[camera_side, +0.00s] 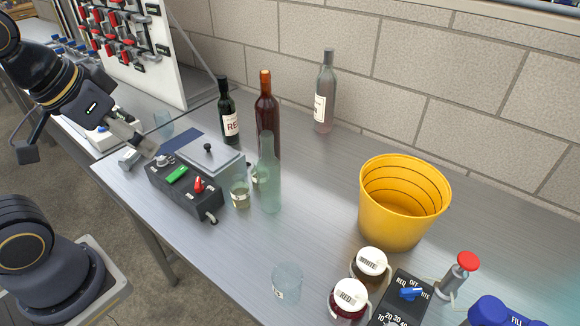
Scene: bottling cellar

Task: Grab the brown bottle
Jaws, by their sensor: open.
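The brown bottle (266,112) stands upright on the steel table near the wall, its lower part hidden behind a clear pale-green bottle (269,180). A dark bottle with a white label (228,112) stands just to its left. My gripper (88,151) is at the left, open and empty, with its fingers spread wide. It is well apart from the brown bottle, with a black control box between them in the picture.
The control box (185,185) and small glasses (239,192) stand in front of the bottles. A clear labelled bottle (325,95) stands behind right. A yellow bucket (402,205), jars (349,300) and a dial panel (402,300) are at right.

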